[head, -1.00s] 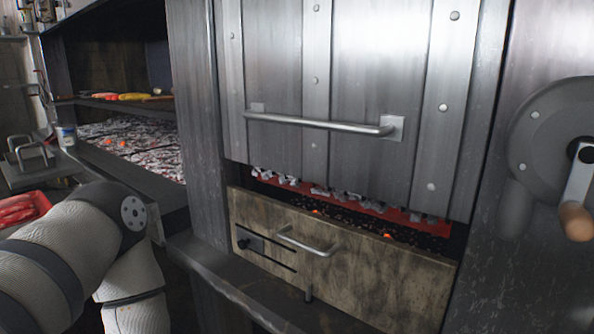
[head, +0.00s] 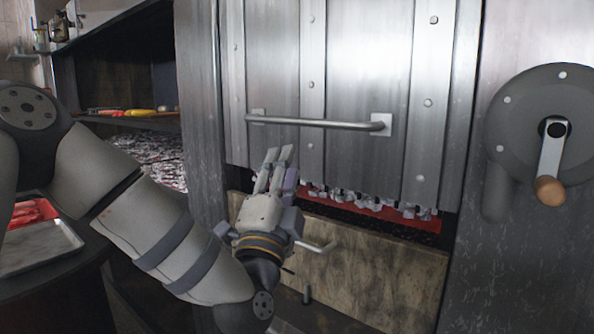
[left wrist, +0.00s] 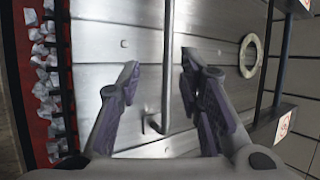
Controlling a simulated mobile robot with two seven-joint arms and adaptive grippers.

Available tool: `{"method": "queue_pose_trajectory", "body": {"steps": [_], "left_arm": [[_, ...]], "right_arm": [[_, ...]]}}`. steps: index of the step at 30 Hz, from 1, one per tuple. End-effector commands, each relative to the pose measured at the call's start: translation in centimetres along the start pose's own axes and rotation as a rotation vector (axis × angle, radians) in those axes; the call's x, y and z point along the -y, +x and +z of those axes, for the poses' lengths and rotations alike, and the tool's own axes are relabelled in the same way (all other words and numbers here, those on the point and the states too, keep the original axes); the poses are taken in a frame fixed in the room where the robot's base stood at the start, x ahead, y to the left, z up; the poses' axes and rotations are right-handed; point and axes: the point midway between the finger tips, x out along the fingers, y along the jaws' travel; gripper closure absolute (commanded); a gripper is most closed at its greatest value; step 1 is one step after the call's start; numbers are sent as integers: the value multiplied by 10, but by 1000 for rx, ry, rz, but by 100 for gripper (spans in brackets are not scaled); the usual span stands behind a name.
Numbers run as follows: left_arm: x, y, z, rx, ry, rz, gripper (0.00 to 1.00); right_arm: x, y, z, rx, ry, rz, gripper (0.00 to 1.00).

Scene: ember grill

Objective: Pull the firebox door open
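A riveted steel door (head: 340,60), which looks like the firebox door, carries a long horizontal bar handle (head: 330,124). A gap under its lower edge shows a red edge and grey coals (head: 370,203). My left gripper (head: 279,152) is in front of the door, with its fingertips just below the bar in the head view. In the left wrist view the gripper (left wrist: 160,70) is open, and the handle bar (left wrist: 167,60) runs between its two fingers, ahead of them. I see no contact with the bar. My right gripper is not in view.
A lower mottled panel (head: 365,275) with a small handle (head: 318,248) sits under the gap, partly hidden by my gripper. A crank wheel (head: 515,120) with a wooden knob is at the right. A metal tray (head: 40,247) stands at the lower left.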

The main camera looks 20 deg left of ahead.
Motion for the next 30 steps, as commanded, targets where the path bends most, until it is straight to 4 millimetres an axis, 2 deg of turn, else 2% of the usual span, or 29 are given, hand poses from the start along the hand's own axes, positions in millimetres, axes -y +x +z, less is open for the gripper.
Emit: {"method": "queue_pose_trajectory", "body": {"steps": [3,5,12,16,21,28,30], "left_arm": [[12,14,0,8,24,-40,67],[13,26,0,8,24,-39,67],[13,86,1,8,23,-35,67],[12,110,1,7,23,-32,67],[13,124,1,6,23,-30,67],[13,125,0,5,23,-29,67],[13,124,0,5,23,-29,83]], "right_arm": [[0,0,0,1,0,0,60],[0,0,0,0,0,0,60],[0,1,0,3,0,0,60],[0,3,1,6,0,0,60],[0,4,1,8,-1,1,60],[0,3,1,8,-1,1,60],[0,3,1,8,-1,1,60]]}}
